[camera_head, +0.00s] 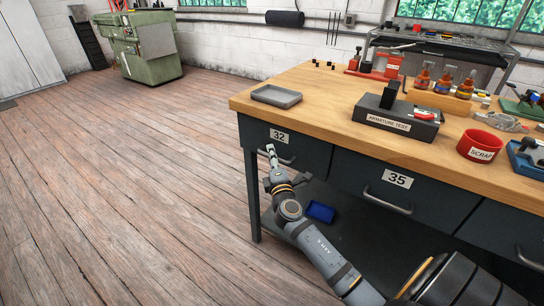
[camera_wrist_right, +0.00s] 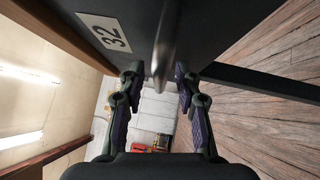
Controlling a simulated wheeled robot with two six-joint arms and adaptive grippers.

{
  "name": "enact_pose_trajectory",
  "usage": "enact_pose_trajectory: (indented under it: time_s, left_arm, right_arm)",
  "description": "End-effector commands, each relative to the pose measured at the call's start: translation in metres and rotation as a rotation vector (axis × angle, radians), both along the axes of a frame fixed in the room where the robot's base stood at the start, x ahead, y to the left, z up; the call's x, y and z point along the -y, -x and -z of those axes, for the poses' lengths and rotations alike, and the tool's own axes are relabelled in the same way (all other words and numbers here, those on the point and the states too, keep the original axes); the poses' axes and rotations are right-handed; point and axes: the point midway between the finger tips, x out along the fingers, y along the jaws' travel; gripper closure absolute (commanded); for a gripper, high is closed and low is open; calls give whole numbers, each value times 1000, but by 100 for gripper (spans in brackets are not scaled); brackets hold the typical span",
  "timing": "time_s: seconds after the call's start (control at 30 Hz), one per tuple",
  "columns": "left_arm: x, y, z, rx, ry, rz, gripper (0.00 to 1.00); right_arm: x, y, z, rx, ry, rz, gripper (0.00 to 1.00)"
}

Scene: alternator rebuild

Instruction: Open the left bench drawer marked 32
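The drawer marked 32 (camera_head: 310,152) is the left dark front under the wooden bench top, and it looks shut. Its label (camera_wrist_right: 103,31) shows rotated in the right wrist view. Its bar handle (camera_wrist_right: 161,45) stands out from the front, and in the head view it is partly hidden by my gripper. My right gripper (camera_head: 271,155) is at this handle. In the right wrist view my right gripper (camera_wrist_right: 159,78) has its two fingers apart, one on each side of the bar, with gaps visible. My left gripper is not in view.
Drawer 35 (camera_head: 405,190) is to the right, with its own handle. A grey tray (camera_head: 276,96) sits on the bench's left corner (camera_head: 250,106). A blue bin (camera_head: 320,212) is below the drawers. The wooden floor (camera_head: 130,180) left of the bench is clear.

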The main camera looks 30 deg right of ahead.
Motion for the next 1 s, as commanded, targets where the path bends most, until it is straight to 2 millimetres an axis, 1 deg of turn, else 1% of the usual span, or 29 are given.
enact_pose_trajectory:
  time_s: [0.23, 0.4, 0.47, 0.5, 1.0]
  left_arm:
    - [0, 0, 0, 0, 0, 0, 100]
    - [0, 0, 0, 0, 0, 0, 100]
    - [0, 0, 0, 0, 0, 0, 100]
    - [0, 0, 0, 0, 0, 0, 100]
    - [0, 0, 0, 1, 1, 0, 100]
  right_arm:
    - [1, -1, 0, -1, 1, 0, 66]
    - [0, -1, 0, -1, 1, 0, 89]
    - [0, -1, 0, -1, 0, 0, 98]
    - [0, -1, 0, -1, 0, 0, 100]
    - [0, 0, 1, -2, -1, 0, 100]
